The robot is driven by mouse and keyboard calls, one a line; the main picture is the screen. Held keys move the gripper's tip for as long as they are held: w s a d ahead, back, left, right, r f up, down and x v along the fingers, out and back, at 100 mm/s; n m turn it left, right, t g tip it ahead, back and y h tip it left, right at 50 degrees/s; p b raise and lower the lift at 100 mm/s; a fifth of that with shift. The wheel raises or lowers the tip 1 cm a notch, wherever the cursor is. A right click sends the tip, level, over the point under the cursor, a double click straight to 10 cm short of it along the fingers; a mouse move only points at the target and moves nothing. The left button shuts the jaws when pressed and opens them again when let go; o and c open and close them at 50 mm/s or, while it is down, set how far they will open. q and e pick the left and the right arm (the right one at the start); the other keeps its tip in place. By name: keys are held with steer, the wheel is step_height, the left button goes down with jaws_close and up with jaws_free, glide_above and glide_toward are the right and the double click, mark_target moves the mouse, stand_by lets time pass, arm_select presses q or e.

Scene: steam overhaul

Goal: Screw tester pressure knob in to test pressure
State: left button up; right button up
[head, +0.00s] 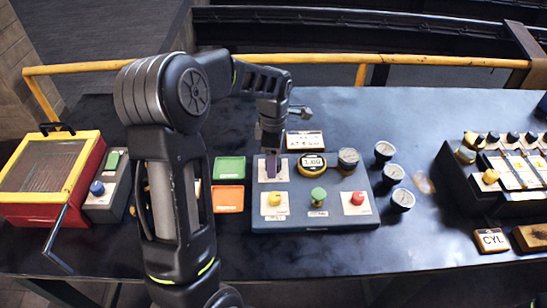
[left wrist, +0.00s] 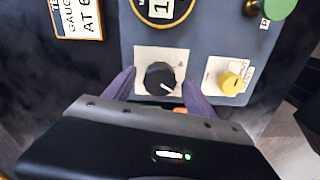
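The tester is a dark blue-grey box (head: 330,218) on the table, with a round yellow-rimmed display (head: 312,164) reading about 1.00. A black knob with a white pointer line (left wrist: 160,77) sits on a pale plate; I take it to be the pressure knob. My left gripper (head: 271,165) points down over the tester's upper left plate. In the left wrist view its purple fingers (left wrist: 159,80) stand open on either side of the black knob, with a visible gap on each side. My right gripper is not in view.
The tester also bears a yellow knob (head: 275,199), a green knob (head: 318,195), a red knob (head: 358,198) and a gauge (head: 348,157). Loose gauges (head: 393,174) stand to its right. Green (head: 229,167) and orange (head: 228,198) trays lie to its left.

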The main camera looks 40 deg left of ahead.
arm_select(q)
steer(key=c, duration=1.3)
steer(key=shift+c, duration=0.2)
steer(key=shift+m, duration=0.3)
